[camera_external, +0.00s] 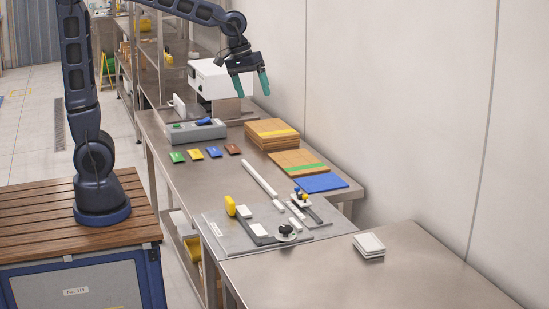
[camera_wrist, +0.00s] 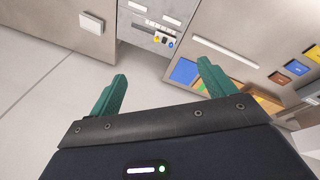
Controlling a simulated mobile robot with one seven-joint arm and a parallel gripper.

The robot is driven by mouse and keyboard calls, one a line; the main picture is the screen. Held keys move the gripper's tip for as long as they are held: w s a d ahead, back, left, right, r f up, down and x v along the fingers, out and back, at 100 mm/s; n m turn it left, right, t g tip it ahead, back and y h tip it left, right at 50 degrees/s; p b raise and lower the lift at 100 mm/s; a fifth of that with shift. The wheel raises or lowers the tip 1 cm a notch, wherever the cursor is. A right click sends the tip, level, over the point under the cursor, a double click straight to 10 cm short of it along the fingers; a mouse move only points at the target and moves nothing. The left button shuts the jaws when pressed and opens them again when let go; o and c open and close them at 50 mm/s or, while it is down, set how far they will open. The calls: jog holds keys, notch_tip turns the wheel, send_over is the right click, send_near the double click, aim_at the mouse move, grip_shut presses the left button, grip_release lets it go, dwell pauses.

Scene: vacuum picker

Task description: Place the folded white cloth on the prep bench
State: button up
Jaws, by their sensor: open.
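A small white, square, layered stack (camera_external: 369,244), which looks like the folded white cloth, lies flat on the bare steel bench (camera_external: 330,285) in the foreground. It also shows at the upper left of the wrist view (camera_wrist: 92,23). A longer steel bench (camera_external: 205,180) adjoins behind it; I cannot tell which of the two is the prep bench. My gripper (camera_external: 251,84) is open and empty, raised above the far part of the longer bench, well away from the cloth. Its two green fingers (camera_wrist: 162,71) stand wide apart in the wrist view, with nothing between them.
The longer bench carries a grey plate with fittings (camera_external: 220,226), a white bar (camera_external: 259,179), a blue sheet (camera_external: 320,183), cardboard stacks (camera_external: 271,132), several coloured packets (camera_external: 214,152) and a grey device (camera_external: 190,133). A wall runs along the right. The foreground bench is mostly clear.

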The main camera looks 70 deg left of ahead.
jog(key=s+a+m, duration=0.2)
jog(key=s+a, duration=0.2)
jog(key=s, duration=0.4)
jog(key=s+a+f+m+t+y, duration=0.1)
jog(key=s+a, duration=0.3)
jog(key=s, duration=0.4)
jog(key=s+a+m, duration=0.3)
jog(key=s+a, duration=0.2)
jog(key=s, duration=0.3)
jog(key=shift+s+f+t, duration=0.2)
jog(key=shift+s+t, duration=0.15)
jog(key=shift+t, duration=0.05)
